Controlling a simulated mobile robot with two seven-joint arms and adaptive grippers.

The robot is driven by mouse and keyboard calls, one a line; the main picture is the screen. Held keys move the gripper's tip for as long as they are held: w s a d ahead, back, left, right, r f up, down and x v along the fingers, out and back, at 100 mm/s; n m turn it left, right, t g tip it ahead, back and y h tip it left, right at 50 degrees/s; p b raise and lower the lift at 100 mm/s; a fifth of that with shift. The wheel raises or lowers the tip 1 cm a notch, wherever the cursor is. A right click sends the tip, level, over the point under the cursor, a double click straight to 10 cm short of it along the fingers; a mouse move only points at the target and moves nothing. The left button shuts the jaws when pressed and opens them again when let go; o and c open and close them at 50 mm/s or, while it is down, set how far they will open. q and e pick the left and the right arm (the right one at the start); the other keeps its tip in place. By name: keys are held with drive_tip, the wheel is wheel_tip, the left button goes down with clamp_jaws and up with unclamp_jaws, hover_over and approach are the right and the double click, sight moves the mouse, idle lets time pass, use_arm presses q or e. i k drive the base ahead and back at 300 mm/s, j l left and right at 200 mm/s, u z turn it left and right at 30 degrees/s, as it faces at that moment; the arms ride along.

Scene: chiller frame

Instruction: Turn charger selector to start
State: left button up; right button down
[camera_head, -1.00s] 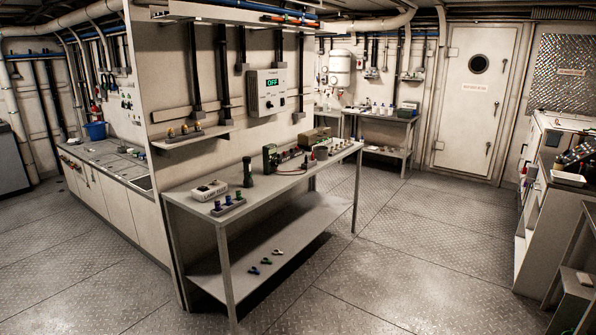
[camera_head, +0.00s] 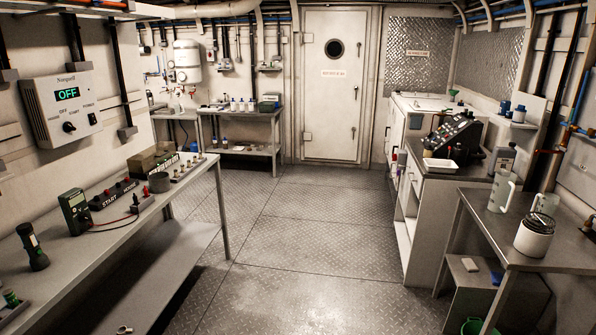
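A white control box (camera_head: 46,102) with a lit green OFF display (camera_head: 67,94) hangs on the wall at the left. A black selector knob (camera_head: 69,127) sits low on its face, with small printed labels around it that are hard to read. A smaller dark knob (camera_head: 92,119) is to its right. On the bench below, a panel with START lettering (camera_head: 103,203) lies behind a green meter (camera_head: 74,211). I cannot tell from the lettering which device is the charger. Neither of my grippers is in view.
The left metal bench (camera_head: 180,208) also holds a black flashlight (camera_head: 33,248). A right table (camera_head: 480,215) holds a jug (camera_head: 501,192) and a white canister (camera_head: 534,236). Open plate floor (camera_head: 310,235) lies between them, up to a closed white door (camera_head: 332,85).

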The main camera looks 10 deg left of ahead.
sight(68, 127)
drive_tip(key=i+u, duration=0.15)
drive_tip(key=i, duration=0.7)
drive_tip(key=i+l+u, duration=0.15)
drive_tip(key=i, duration=0.65)
drive_tip(key=i+u, duration=0.35)
drive_tip(key=i, duration=0.25)
drive_tip(key=i+u, duration=0.35)
drive_tip(key=i, duration=0.25)
drive_tip(key=i+l+u, duration=0.35)
drive_tip(key=i, duration=0.2)
